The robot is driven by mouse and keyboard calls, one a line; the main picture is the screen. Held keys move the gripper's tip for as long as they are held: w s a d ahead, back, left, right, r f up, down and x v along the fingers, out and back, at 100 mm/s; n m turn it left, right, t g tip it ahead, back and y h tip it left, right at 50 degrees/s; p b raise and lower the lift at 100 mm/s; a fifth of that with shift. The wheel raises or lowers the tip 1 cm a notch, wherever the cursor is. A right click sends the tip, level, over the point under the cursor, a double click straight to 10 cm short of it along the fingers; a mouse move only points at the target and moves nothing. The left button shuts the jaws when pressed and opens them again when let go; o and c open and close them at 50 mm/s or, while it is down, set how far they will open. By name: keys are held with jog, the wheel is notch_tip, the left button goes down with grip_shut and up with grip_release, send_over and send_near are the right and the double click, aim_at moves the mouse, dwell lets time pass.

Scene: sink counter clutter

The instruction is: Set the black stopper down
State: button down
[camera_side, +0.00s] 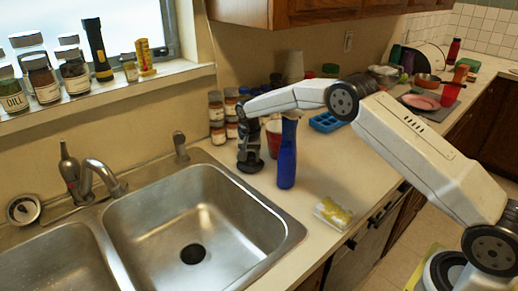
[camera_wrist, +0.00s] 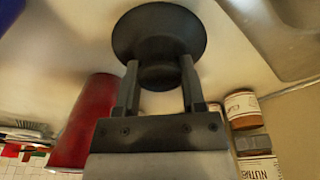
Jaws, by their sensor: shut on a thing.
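The black stopper (camera_wrist: 158,30) is a round, wide-flanged piece with a narrower neck, seen in the wrist view. My gripper (camera_wrist: 160,78) is shut on the neck, one finger on each side. In the side view my gripper (camera_side: 249,145) points down over the counter just behind the sink's right back corner. The stopper (camera_side: 250,164) shows there as a dark shape at the gripper's lower end, low at the counter (camera_side: 315,180). I cannot tell whether it touches the surface.
A tall blue bottle (camera_side: 287,160) stands close to the gripper's right. A red cup (camera_wrist: 85,122) is behind the gripper. Spice jars (camera_side: 217,118) stand by the wall. The sink (camera_side: 200,215) is in front. A yellow-and-white packet (camera_side: 333,213) lies near the counter edge.

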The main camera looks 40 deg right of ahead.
aim_at(250, 166)
jog(key=shift+c, duration=0.9)
grip_release()
jog(key=shift+f, duration=0.1)
notch_tip(250, 166, up, 12)
jog(key=s+a, duration=0.1)
jog(key=shift+s+a, duration=0.15)
dwell(0.3)
